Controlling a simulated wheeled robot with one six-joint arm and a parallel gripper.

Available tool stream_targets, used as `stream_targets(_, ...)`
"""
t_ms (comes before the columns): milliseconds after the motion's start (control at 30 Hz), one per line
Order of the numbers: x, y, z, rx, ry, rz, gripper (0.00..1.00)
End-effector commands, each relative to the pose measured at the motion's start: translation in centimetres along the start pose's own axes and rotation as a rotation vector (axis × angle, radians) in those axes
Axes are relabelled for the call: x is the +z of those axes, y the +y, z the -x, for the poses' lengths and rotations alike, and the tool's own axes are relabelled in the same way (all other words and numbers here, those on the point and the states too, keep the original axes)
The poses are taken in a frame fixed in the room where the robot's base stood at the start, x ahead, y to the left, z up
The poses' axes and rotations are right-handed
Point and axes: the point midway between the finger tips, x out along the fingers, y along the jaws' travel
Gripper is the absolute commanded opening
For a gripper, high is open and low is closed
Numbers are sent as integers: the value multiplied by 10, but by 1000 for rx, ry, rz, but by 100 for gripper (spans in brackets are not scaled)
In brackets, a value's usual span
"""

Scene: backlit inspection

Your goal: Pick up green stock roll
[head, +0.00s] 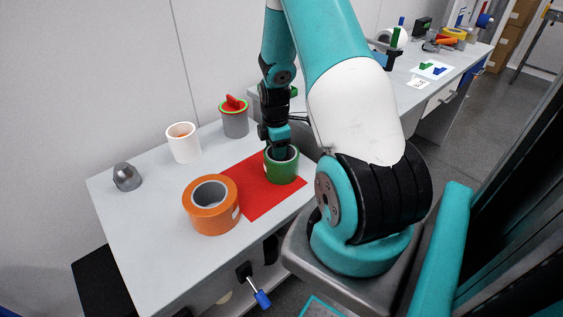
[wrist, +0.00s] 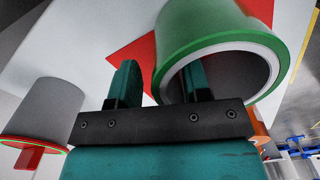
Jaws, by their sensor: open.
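The green roll (head: 281,172) stands on a red sheet on the table, with a pale inner core and an open hollow. In the wrist view the green roll (wrist: 190,28) fills the upper right. My gripper (head: 282,152) is at the top of the roll in the head view. In the wrist view my gripper (wrist: 160,75) is open; its right finger shows within the roll's hollow and its left finger is outside, so the roll's wall lies between them. Whether either finger touches the wall I cannot tell.
An orange roll (head: 225,222) stands left of the red sheet (head: 258,208). A white cup (head: 185,150), a grey cup with a green rim (head: 235,124) and a metal dome (head: 126,178) stand farther back. The table's front left is clear.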

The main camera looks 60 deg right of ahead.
Motion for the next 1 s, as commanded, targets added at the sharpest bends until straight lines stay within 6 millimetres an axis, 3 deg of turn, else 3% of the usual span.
stream_targets(100,0,0,-10,-1,0,0,44)
stream_targets(333,0,0,-11,1,0,0,44)
stream_targets(533,0,0,-11,1,0,0,0)
stream_targets(1000,0,1,0,3,0,0,0)
